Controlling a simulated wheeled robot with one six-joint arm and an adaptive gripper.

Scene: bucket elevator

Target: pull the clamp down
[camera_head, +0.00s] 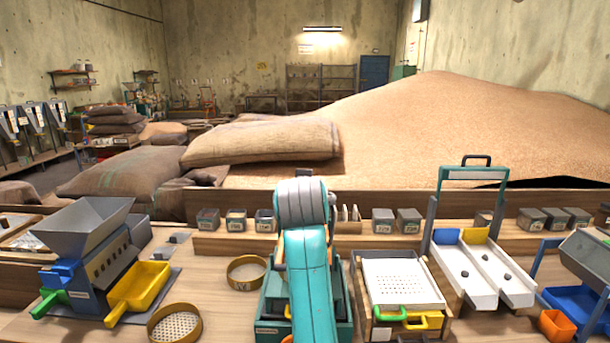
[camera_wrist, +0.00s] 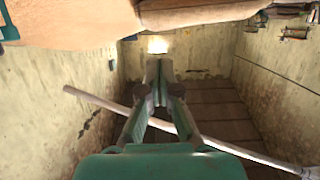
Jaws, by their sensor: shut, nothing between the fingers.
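My gripper (camera_wrist: 160,70) shows in the wrist view with its two fingertips together and nothing between them. A long pale rod (camera_wrist: 92,98) runs slantwise behind the fingers; I cannot tell whether it touches them. I cannot make out a clamp for certain in either view. In the head view my teal arm stands in front of a teal machine or box (camera_head: 272,308) and hides most of it. My gripper is hidden in that view.
On the bench, a grey hopper machine (camera_head: 88,222) with a yellow tray stands left. Round sieves (camera_head: 175,325), a white perforated screen box (camera_head: 402,282) and a two-lane white chute (camera_head: 465,270) stand around my arm. Small bins line the back ledge. Sacks (camera_head: 262,142) and a grain heap (camera_head: 470,130) lie behind.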

